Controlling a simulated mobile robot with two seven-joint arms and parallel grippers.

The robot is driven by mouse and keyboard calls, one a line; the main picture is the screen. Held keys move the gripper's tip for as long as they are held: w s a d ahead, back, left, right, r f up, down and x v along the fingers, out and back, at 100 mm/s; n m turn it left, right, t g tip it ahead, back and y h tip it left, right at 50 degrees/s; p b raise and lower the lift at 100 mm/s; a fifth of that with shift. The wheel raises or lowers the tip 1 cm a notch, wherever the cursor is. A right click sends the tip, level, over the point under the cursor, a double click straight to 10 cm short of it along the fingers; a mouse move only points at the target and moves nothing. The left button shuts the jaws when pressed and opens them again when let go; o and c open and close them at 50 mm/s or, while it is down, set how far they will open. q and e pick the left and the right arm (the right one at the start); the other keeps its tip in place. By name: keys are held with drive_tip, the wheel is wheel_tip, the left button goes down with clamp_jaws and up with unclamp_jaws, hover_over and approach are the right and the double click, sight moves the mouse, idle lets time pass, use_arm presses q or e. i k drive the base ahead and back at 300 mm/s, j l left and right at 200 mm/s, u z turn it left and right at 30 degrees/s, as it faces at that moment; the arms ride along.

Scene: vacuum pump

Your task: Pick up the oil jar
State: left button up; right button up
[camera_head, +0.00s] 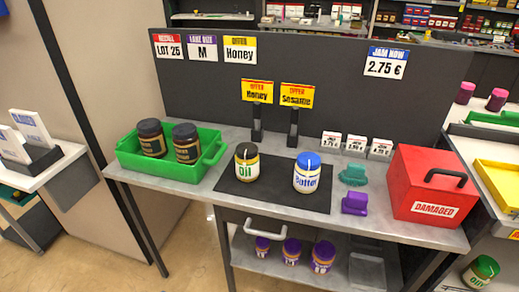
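The oil jar (247,166) has a dark lid, a cream body and a green label reading "Oil". It stands upright on the left part of a black mat (275,190) on the grey table. A "Butter" jar (307,175) with a blue lid stands to its right on the same mat, apart from it. Neither of my grippers shows in the head view. Another jar (481,270) with a green lid stands low at the bottom right, and its label also seems to read "Oil".
A green crate (130,159) with two dark jars is left of the mat. A red "Damaged" box (425,190) is at the right, beside teal and purple items (355,203). Two sign posts (292,138) stand behind the mat. Purple-lidded jars (291,247) are on the lower shelf.

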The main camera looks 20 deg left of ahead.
sight(247, 171)
drive_tip(key=i+j, duration=0.1)
drive_tip(key=j, duration=0.25)
drive_tip(key=i+j, duration=0.1)
drive_tip(key=j, duration=0.3)
drive_tip(key=i+j, duration=0.1)
drive_tip(key=j, duration=0.25)
drive_tip(key=i+j, duration=0.1)
drive_tip(key=j, duration=0.25)
